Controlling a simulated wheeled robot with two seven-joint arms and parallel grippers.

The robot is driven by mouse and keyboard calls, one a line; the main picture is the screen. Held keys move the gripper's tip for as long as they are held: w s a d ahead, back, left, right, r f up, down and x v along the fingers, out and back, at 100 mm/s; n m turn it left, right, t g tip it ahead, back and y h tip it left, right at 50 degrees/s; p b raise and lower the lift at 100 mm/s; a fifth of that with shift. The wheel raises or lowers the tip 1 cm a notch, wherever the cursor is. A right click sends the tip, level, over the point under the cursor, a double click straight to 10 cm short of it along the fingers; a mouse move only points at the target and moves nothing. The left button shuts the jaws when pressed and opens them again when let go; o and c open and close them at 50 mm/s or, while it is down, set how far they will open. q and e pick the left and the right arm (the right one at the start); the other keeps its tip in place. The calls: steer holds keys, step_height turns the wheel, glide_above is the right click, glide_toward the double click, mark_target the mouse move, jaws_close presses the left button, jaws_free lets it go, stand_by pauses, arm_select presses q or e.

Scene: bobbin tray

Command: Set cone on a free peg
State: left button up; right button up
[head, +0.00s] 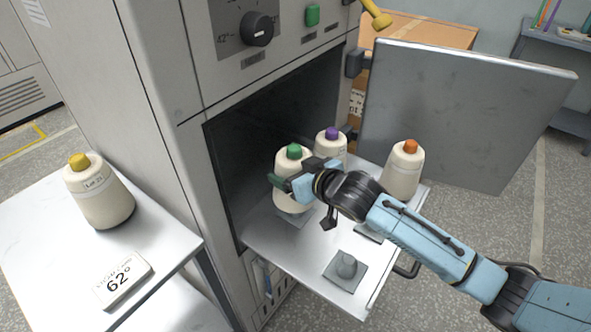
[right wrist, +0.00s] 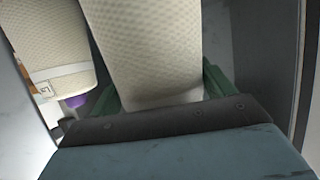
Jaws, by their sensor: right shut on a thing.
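A cream cone with a green top (head: 291,190) stands upright at the left of the pull-out tray (head: 300,255). My right gripper (head: 292,176) is shut on this cone, which also fills the middle of the right wrist view (right wrist: 150,50). A purple-topped cone (head: 331,146) and an orange-topped cone (head: 403,175) stand on the tray. My left gripper is out of view.
A yellow-topped cone (head: 100,195) and a "62°" sign (head: 123,279) are on the white side table (head: 40,235) at left. The open cabinet door (head: 460,115) stands behind the tray at right. The purple-topped cone is close beside the held cone.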

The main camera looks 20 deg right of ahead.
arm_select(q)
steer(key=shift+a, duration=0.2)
arm_select(e)
steer(key=shift+f, duration=0.1)
arm_select(q)
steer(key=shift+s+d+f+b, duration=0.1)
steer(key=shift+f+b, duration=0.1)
steer(key=shift+b, duration=0.2)
arm_select(e)
steer(key=shift+d+f, duration=0.15)
steer(key=shift+f, duration=1.25)
arm_select(q)
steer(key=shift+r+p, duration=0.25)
steer(key=shift+p, duration=0.2)
arm_select(e)
steer(key=shift+r, duration=0.1)
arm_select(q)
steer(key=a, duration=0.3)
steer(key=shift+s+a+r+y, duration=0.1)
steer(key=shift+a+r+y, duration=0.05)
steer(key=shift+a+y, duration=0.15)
